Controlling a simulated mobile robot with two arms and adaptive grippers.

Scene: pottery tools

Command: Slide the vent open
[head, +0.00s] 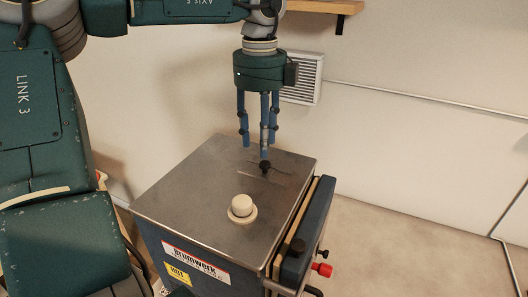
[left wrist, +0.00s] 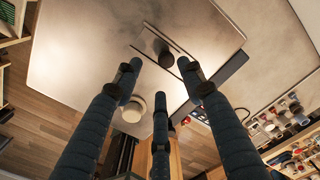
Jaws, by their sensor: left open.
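The vent is a flat slide (head: 285,172) in the grey metal top of the kiln (head: 190,190), with a round black knob (head: 265,167). The left wrist view shows the same knob (left wrist: 158,52) between two thin parallel rails. My left gripper (head: 258,148) points down over the far part of the top, its blue fingers apart and empty. The fingertips are just above and beside the knob, and I see no grip on it. In the left wrist view the spread fingers (left wrist: 160,82) frame the area by the knob. My right gripper is not in view.
A cream plug (head: 241,206) stands on the kiln top, nearer the front. A dark door with a red knob (head: 322,269) is on the kiln's right side. A louvred grille (head: 302,80) is on the wall behind. Shelves with small items (left wrist: 285,120) show in the left wrist view.

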